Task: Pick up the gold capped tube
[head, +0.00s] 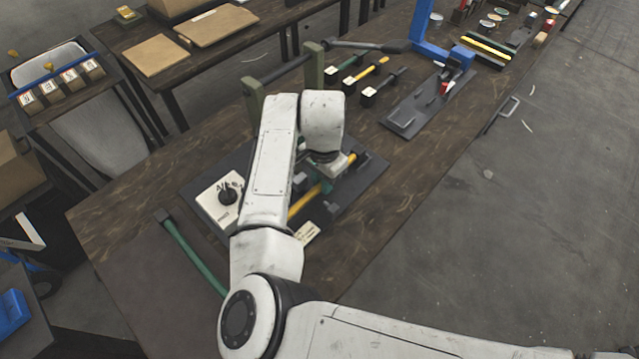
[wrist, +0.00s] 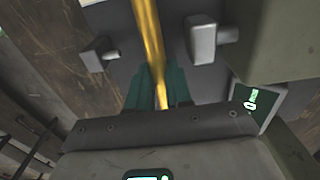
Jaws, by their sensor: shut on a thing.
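A gold tube (head: 303,203) lies along the dark base plate on the bench in the head view, partly covered by my arm. In the wrist view the same gold tube (wrist: 146,38) runs from the top edge down between the green fingers. My gripper (wrist: 160,92) is shut on it, with one finger on each side. In the head view my wrist hides most of the gripper. The tube's ends are not clear in the wrist view, and I cannot tell whether it touches the plate.
Grey posts (wrist: 202,38) stand on both sides of the tube. A white dial panel (head: 222,198) is on the plate. Several dark-headed tools (head: 372,80) and a blue press (head: 427,45) stand farther back.

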